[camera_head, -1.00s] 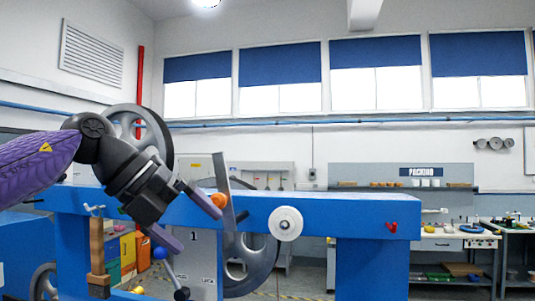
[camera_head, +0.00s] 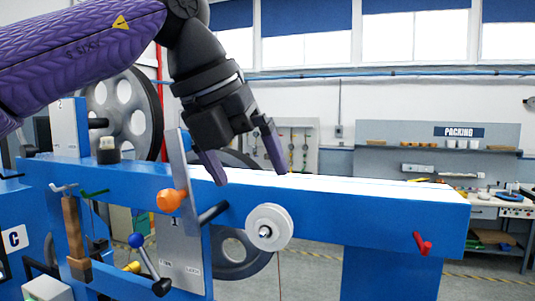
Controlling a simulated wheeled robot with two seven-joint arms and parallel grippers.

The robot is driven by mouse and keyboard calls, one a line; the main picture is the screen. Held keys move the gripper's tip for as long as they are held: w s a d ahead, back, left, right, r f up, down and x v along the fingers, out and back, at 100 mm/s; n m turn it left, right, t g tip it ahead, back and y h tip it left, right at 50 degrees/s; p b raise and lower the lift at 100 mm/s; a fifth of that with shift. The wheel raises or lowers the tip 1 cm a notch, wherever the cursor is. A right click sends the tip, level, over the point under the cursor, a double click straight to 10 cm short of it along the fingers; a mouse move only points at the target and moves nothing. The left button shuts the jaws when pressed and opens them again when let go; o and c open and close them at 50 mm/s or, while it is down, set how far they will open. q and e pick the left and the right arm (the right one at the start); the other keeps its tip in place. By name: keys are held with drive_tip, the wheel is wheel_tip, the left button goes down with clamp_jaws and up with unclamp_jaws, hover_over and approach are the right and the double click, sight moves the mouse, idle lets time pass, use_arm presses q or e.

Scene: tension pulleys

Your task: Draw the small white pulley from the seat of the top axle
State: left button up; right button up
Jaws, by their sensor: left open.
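The small white pulley (camera_head: 269,227) sits on an axle on the front face of the blue beam (camera_head: 370,212), right of the grey upright plate. A dark axle end shows at its middle. My left gripper (camera_head: 247,177) comes down from the upper left, open and empty. Its two purple fingers are spread above the beam, to the upper left of the pulley and apart from it. My right gripper is not in view.
A large grey wheel (camera_head: 125,115) is behind the beam. A red hook (camera_head: 422,243) sticks out at right. The beam front between pulley and hook is clear.

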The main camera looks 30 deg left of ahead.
use_arm(q)
hover_over(258, 238)
drive_tip(key=s, duration=0.1)
wheel_tip(258, 238, down, 4)
drive_tip(key=shift+f, duration=0.15)
drive_tip(key=x, duration=0.2)
drive_tip(key=p+x, duration=0.1)
drive_tip(key=x, duration=0.2)
drive_tip(key=shift+w, duration=0.4)
drive_tip(key=shift+s, duration=0.25)
drive_tip(key=shift+w, duration=0.15)
drive_tip(key=c, duration=1.1)
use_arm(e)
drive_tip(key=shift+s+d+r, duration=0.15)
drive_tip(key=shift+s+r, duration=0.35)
use_arm(q)
drive_tip(key=shift+s, duration=0.2)
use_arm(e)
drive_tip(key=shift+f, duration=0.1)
use_arm(q)
drive_tip(key=shift+s+d+b, duration=0.15)
drive_tip(key=shift+s+b, duration=0.4)
drive_tip(key=shift+s, duration=0.15)
drive_tip(key=shift+s+d+b, duration=0.15)
drive_tip(key=shift+s+b, duration=0.35)
drive_tip(key=shift+s, duration=0.2)
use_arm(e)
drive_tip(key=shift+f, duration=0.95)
